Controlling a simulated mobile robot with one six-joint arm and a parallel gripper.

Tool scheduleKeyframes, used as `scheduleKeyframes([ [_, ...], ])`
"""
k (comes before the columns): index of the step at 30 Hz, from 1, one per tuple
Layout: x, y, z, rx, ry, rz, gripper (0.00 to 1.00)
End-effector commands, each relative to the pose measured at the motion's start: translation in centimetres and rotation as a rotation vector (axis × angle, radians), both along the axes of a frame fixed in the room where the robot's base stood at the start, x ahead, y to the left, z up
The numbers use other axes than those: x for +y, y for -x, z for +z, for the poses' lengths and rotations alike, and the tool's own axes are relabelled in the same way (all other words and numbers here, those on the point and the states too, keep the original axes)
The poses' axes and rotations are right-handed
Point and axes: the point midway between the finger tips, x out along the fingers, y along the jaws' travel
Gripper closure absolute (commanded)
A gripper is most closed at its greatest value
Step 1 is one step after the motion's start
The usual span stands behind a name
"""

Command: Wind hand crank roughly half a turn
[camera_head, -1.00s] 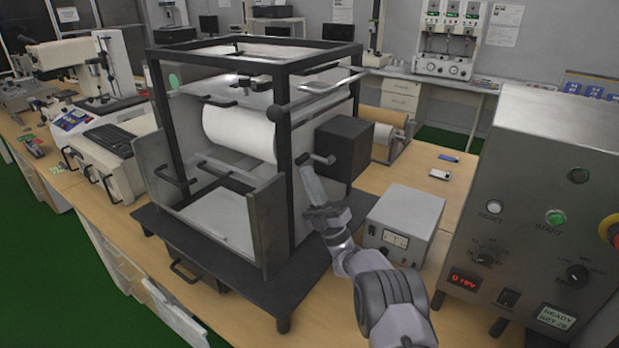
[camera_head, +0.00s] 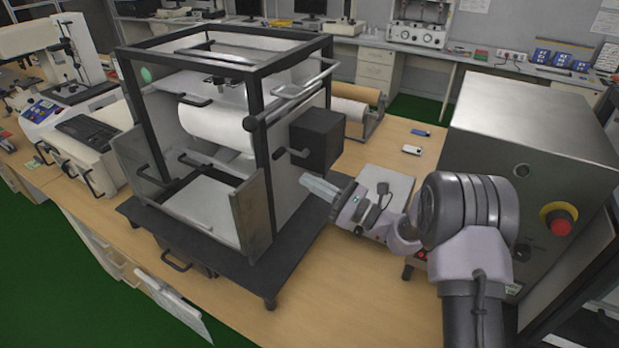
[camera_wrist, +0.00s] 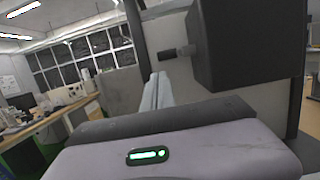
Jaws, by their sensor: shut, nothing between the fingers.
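The hand crank (camera_head: 292,153) is a small dark handle on the side of the black-framed machine, beside a black box (camera_head: 320,140). In the wrist view the crank (camera_wrist: 176,52) sticks out at the upper middle, left of the box (camera_wrist: 245,45). My gripper (camera_head: 304,179) is shut and empty. Its pale fingertips are a little below and in front of the crank, apart from it as far as I can tell. In the wrist view the fingers of my gripper (camera_wrist: 157,85) stand together below the crank.
The machine's black base plate (camera_head: 245,268) juts out below my gripper. A grey meter box (camera_head: 388,185) sits behind my arm. A large metal control cabinet (camera_head: 540,130) with a red button stands at the right. Bare table (camera_head: 340,285) lies in front.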

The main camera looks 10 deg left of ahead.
Motion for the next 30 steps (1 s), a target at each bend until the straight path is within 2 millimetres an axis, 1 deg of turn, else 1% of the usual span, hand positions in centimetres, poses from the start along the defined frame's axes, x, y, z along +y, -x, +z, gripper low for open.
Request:
scheduleKeyframes([
  [1, 1.1, -0.2, 0.0, -0.002, 0.001, 0.004, 1.00],
  [3, 2.4, -0.7, 0.4, -0.001, -0.001, 0.003, 1.00],
  [6, 4.1, -1.3, 0.9, 0.000, -0.002, 0.003, 1.00],
  [10, 5.6, -1.9, 1.3, 0.000, -0.002, 0.002, 1.00],
  [15, 6.3, -2.2, 1.6, 0.002, -0.004, 0.001, 1.00],
  [23, 6.3, -2.2, 1.6, 0.003, -0.004, 0.001, 1.00],
  [28, 6.9, -2.4, 2.6, 0.002, -0.004, 0.002, 1.00],
  [30, 7.0, -2.4, 2.6, 0.002, -0.004, 0.002, 1.00],
])
